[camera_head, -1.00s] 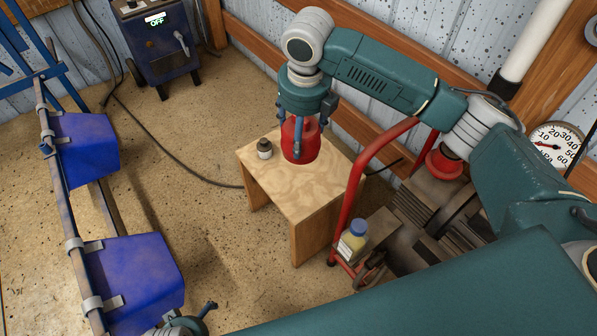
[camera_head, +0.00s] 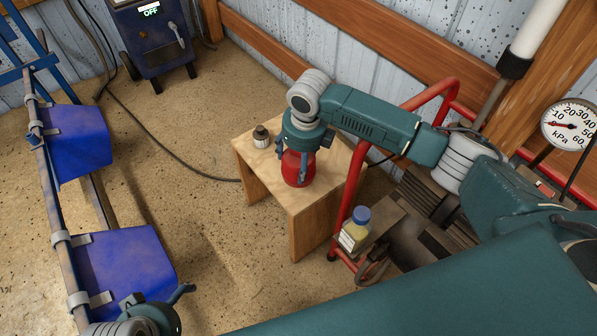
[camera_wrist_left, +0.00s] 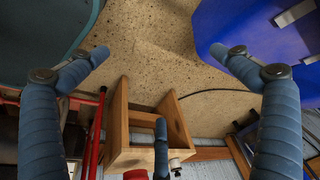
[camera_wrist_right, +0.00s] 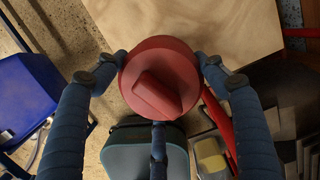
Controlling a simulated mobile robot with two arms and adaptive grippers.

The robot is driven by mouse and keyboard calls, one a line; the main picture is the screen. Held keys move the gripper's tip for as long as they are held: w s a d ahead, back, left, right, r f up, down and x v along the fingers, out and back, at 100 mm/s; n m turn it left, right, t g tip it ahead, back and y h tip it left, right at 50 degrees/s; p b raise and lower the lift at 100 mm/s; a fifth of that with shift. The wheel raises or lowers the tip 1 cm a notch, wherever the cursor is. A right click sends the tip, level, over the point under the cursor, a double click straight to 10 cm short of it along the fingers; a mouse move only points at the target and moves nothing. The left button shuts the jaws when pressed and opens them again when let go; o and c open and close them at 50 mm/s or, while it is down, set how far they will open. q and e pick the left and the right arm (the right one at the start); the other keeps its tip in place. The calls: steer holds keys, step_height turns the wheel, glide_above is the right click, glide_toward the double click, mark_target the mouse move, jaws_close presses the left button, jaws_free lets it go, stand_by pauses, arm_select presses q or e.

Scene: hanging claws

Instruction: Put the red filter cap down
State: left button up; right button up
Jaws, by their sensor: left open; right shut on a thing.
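The red filter cap (camera_head: 297,170) is held in my right gripper (camera_head: 294,158), low over the small wooden table (camera_head: 306,207). Whether its underside touches the tabletop cannot be told. The right wrist view shows the round red cap (camera_wrist_right: 160,80) with its raised grip bar, my fingers closed around its sides. In that view the pale tabletop (camera_wrist_right: 190,22) lies behind it. My left gripper (camera_wrist_left: 160,62) is open and empty, away from the table, with its fingers spread wide in the left wrist view.
A small dark-topped bottle (camera_head: 261,137) stands on the table, left of the cap. Open floor lies between.

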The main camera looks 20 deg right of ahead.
steer(key=shift+f, duration=0.6)
arm_select(q)
steer(key=shift+s+r+b, duration=0.3)
steer(key=shift+r+b, duration=0.15)
steer(key=shift+r, duration=0.2)
arm_select(e)
steer(key=shift+f, duration=1.55)
steer(key=shift+f, duration=0.15)
steer(key=o, duration=1.9)
